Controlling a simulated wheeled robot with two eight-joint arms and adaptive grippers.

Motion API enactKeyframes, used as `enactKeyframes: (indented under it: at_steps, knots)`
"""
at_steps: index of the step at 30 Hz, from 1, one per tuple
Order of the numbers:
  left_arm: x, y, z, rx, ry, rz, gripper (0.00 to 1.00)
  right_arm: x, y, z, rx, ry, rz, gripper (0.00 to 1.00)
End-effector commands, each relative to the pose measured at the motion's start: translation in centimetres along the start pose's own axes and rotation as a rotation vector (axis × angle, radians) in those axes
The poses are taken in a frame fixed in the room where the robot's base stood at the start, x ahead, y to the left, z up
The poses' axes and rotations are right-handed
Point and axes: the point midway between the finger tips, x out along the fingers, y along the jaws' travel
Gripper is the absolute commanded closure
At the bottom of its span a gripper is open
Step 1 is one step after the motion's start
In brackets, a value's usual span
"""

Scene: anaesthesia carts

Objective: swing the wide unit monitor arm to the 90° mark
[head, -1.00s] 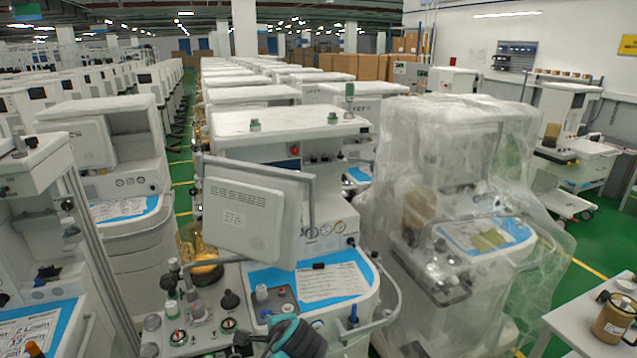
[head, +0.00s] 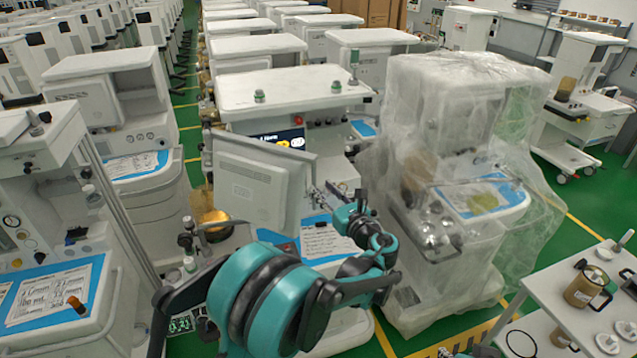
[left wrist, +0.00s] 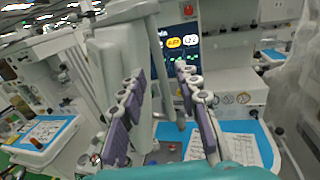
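The wide unit's monitor (head: 250,185) is a pale grey panel seen from its back, on the machine at the centre. It also shows in the left wrist view (left wrist: 108,65). My left gripper (head: 328,192) is near the monitor's right edge. In the left wrist view its purple-padded fingers (left wrist: 162,105) are spread apart, with a pale upright edge in the gap between them. I cannot tell whether they touch it. The monitor's arm and the 90° mark cannot be made out.
A plastic-wrapped machine (head: 455,190) stands close on the right. Another cart (head: 60,200) stands on the left. A white table (head: 545,290) with a brown canister (head: 585,288) is at the lower right. Green floor shows between the wrapped machine and the table.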

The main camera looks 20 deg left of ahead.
Motion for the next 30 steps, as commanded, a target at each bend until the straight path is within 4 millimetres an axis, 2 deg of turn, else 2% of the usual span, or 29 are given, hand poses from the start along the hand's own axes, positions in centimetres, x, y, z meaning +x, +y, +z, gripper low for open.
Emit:
enactKeyframes:
  at_steps: [1,6,16,17,20,21,30]
  knots:
    - [0.9,0.1,0.0,-0.001,0.0,0.003,0.68,0.0,0.0,0.0,0.0,0.0,0.0,0.6]
    - [2.8,0.0,0.0,-0.002,0.001,0.001,0.68,-0.1,0.0,-0.1,0.0,0.0,0.0,0.6]
    - [3.4,0.0,0.0,-0.002,0.001,-0.001,0.68,-0.1,0.0,-0.1,0.0,0.0,0.0,0.6]
    - [3.4,0.0,0.0,-0.002,0.001,-0.001,0.7,-0.1,0.0,-0.1,0.0,0.0,0.0,0.6]
    - [3.4,0.0,0.0,-0.002,0.001,-0.001,0.96,-0.1,0.0,-0.1,0.0,0.0,0.0,0.6]
    - [3.4,0.0,0.0,-0.002,0.001,-0.001,1.0,-0.1,0.0,-0.1,0.0,0.0,0.0,0.6]
    - [3.2,0.3,0.0,-0.003,0.001,-0.008,1.0,-0.1,0.0,-0.1,0.0,0.0,0.0,0.6]
